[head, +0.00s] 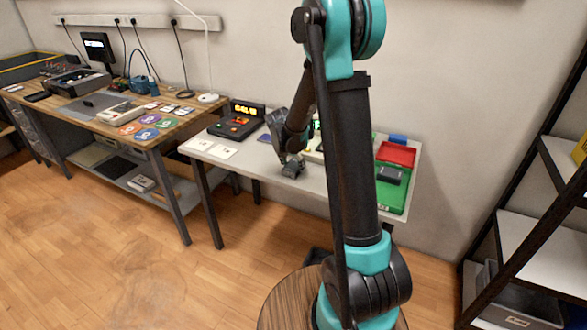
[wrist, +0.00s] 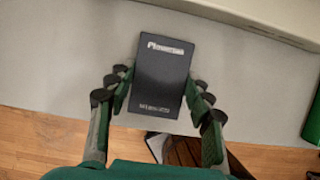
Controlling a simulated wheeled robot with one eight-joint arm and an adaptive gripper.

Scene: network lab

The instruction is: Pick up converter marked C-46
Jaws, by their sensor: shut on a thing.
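A black box-shaped converter (wrist: 162,75) sits between the two fingers of my gripper (wrist: 160,95) in the wrist view. White lettering runs along its top and bottom edges, too blurred to read, so I cannot confirm the mark C-46. The fingers press on its left and right sides. In the head view my gripper (head: 290,160) is low over the front part of the white table (head: 313,182), with the dark converter (head: 291,171) at its tips. I cannot tell whether the converter still touches the table.
A device with an orange display (head: 238,122) and white cards (head: 212,148) lie at the left. A wooden bench (head: 150,120) stands further left.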

